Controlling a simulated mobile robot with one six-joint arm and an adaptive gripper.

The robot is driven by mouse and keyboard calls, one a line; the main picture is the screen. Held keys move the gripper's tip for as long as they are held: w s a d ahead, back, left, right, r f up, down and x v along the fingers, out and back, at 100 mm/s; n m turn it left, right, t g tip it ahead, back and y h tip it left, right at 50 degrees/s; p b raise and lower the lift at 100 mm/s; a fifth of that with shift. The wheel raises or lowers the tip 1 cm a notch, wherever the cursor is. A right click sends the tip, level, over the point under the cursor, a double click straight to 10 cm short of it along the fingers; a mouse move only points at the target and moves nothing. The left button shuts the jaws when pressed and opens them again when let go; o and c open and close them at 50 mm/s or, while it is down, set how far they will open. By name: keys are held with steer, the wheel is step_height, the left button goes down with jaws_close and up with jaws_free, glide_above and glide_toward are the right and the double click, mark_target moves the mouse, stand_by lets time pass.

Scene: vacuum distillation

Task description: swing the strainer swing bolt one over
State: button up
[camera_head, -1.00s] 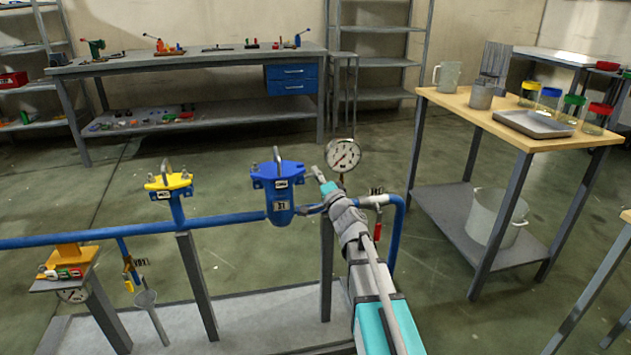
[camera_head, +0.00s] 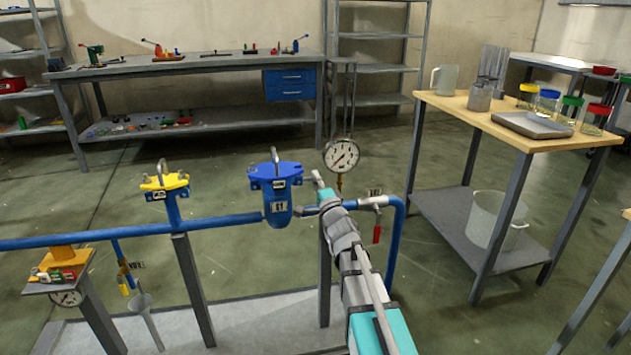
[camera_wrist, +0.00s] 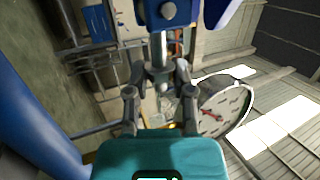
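The blue strainer (camera_head: 277,206) stands in the blue pipe line, its lid (camera_head: 275,174) carrying a metal handle loop and side lugs. My gripper (camera_head: 317,180) is at the right side of this lid, seen from behind in the head view. In the wrist view, a metal swing bolt (camera_wrist: 158,50) hangs from a blue lug and lies between my two fingers (camera_wrist: 158,78). The fingers look spread, with gaps on both sides of the bolt. Contact cannot be made out. The head view is too small to show the bolt clearly.
A pressure gauge (camera_head: 341,155) stands close to the right of my gripper and shows large in the wrist view (camera_wrist: 222,108). A yellow-lidded strainer (camera_head: 164,182) is to the left. A wooden-topped table (camera_head: 450,103) stands at the right.

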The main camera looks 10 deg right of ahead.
steer(key=shift+o, duration=0.6)
steer(key=shift+r, duration=0.15)
